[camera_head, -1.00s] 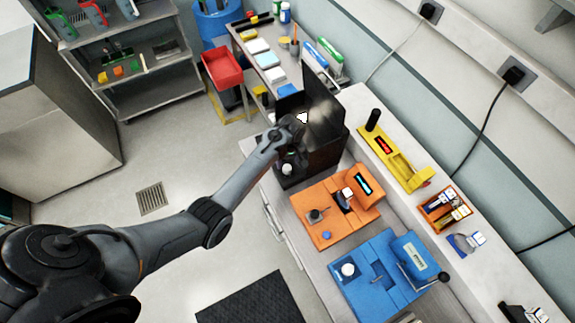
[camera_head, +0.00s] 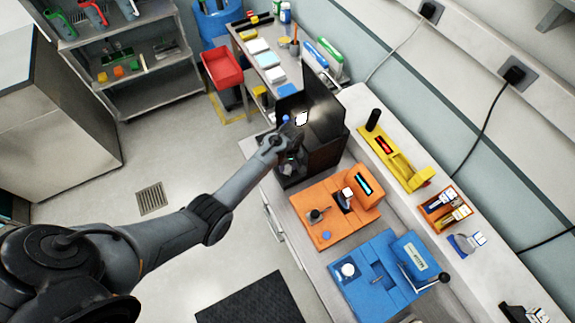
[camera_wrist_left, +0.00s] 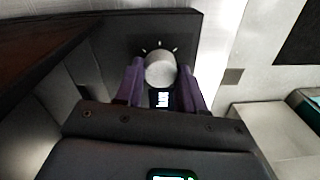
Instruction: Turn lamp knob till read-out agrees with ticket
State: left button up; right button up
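The black lamp box (camera_head: 328,118) with raised dark panels stands at the far end of the bench, with a bright white patch (camera_head: 302,118) inside. In the left wrist view, a round pale knob (camera_wrist_left: 160,70) with white tick marks sits on the dark panel. A small lit read-out (camera_wrist_left: 161,100) shows just below it; its digits are too small to read. My left gripper (camera_wrist_left: 160,76) has its two purple fingers on either side of the knob, very close to its edges; whether they press on it is unclear. I cannot pick out the ticket. My right gripper is out of view.
An orange device (camera_head: 315,228) with a cyan display stands nearer on the bench, then a blue device (camera_head: 365,292). Behind them are a yellow device (camera_head: 400,165) with a red display and a small orange bin (camera_head: 430,212). Open floor lies to the left.

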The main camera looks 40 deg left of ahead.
pick_arm(q)
jog(key=shift+c, duration=0.9)
jog(key=shift+r+m+p, duration=0.15)
jog(key=shift+m+p, duration=0.85)
jog(key=shift+m, duration=0.6)
jog(key=o, duration=1)
jog(key=shift+o, duration=0.2)
